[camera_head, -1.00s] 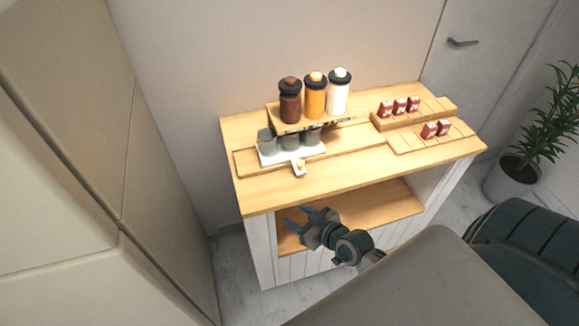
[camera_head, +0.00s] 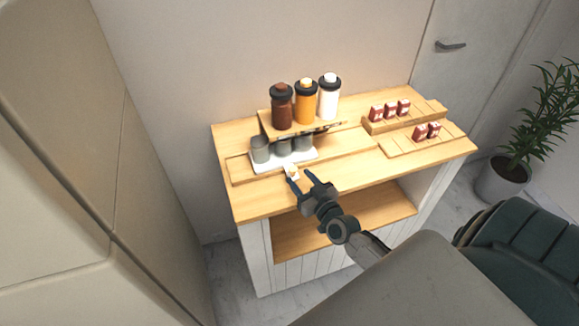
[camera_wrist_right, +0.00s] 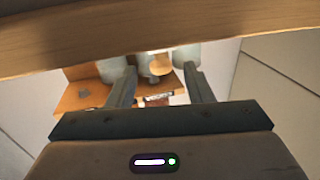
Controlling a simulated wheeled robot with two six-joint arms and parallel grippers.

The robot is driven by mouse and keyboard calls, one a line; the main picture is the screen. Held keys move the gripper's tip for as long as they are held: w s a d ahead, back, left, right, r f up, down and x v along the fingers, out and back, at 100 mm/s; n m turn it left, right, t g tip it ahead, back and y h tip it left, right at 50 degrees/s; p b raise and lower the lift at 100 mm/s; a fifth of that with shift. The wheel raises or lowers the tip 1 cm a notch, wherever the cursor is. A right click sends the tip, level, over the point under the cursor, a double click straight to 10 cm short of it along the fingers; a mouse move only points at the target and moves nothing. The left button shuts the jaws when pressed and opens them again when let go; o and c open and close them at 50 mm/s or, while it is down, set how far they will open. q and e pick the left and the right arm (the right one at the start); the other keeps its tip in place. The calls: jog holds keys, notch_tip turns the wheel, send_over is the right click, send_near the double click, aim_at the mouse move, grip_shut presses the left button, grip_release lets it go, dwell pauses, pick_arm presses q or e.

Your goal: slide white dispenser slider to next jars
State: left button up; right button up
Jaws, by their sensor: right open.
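The white dispenser slider (camera_head: 265,167) lies in a wooden track on the cart top, at the left. Its front tab (camera_head: 291,169) carries a small wooden knob and points towards me. Three grey cups (camera_head: 261,150) stand on the slider. Brown (camera_head: 282,107), orange (camera_head: 306,103) and white (camera_head: 328,99) jars stand on a raised shelf above the cups. My right gripper (camera_head: 300,178) is open, with its fingers just in front of the tab. In the right wrist view, the knob (camera_wrist_right: 160,63) appears between the open fingers (camera_wrist_right: 162,85); I cannot tell whether they touch it. My left gripper is out of view.
The track (camera_head: 355,143) is clear to the right of the slider. Small red boxes (camera_head: 390,109) sit on stepped wooden trays at the cart's right. The cart's front edge (camera_head: 265,216) and lower shelf (camera_head: 380,213) lie below my right arm.

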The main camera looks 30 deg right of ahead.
aim_at(294, 172)
jog(key=w+b, duration=0.1)
jog(key=w, duration=0.5)
jog(key=shift+w, duration=0.4)
grip_shut()
